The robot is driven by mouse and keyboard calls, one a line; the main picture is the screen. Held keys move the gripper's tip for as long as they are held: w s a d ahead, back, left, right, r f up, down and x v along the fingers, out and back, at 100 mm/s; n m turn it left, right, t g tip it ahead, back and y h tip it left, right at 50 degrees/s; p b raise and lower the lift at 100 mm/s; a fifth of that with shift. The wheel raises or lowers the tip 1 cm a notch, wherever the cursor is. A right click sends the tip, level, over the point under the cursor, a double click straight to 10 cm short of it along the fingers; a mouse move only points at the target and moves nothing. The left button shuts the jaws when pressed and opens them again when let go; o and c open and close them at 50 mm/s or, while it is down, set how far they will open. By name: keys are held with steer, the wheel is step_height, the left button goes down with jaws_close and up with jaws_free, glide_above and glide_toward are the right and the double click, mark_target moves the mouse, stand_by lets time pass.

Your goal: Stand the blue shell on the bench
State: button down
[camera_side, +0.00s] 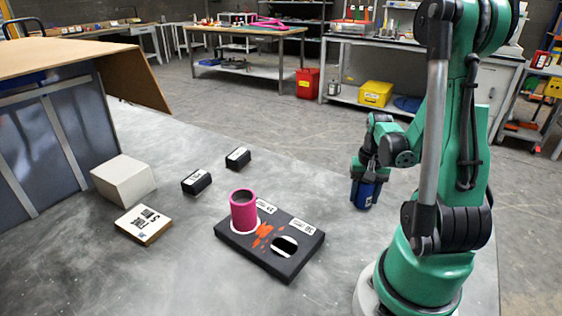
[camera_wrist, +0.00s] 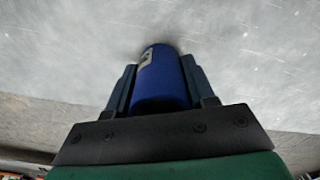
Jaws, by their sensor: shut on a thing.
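The blue shell (camera_side: 364,194) is a dark blue cylinder with a pale label, upright at the right side of the bench (camera_side: 110,260) in the side view. My gripper (camera_side: 368,178) is above it, pointing down, with its fingers around the upper part. In the wrist view the blue shell (camera_wrist: 163,80) lies between the two fingers of my gripper (camera_wrist: 160,88), one on each side. The gripper is shut on it. I cannot tell whether the shell's lower end touches the bench or hangs just above it.
A black block (camera_side: 262,262) with a pink cylinder (camera_side: 244,212) and an empty hole (camera_side: 285,246) sits left of the shell. Two small black boxes (camera_side: 196,182) (camera_side: 238,158), a white box (camera_side: 124,180) and a labelled block (camera_side: 143,225) stand farther left. Bare bench surrounds the shell.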

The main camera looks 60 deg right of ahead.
steer(key=shift+f, duration=0.15)
steer(key=shift+c, duration=1.5)
jaws_free()
step_height(320, 180, up, 12)
steer(key=w+a+n+t, duration=0.3)
steer(key=w+a+n, duration=0.3)
steer(key=a, duration=0.4)
steer(key=w+a+r+n+t, duration=0.1)
steer(key=w+a+n+t, duration=0.3)
steer(key=a, duration=0.7)
steer(key=w+n, duration=0.2)
steer(key=n, duration=0.1)
steer(key=shift+w, duration=0.35)
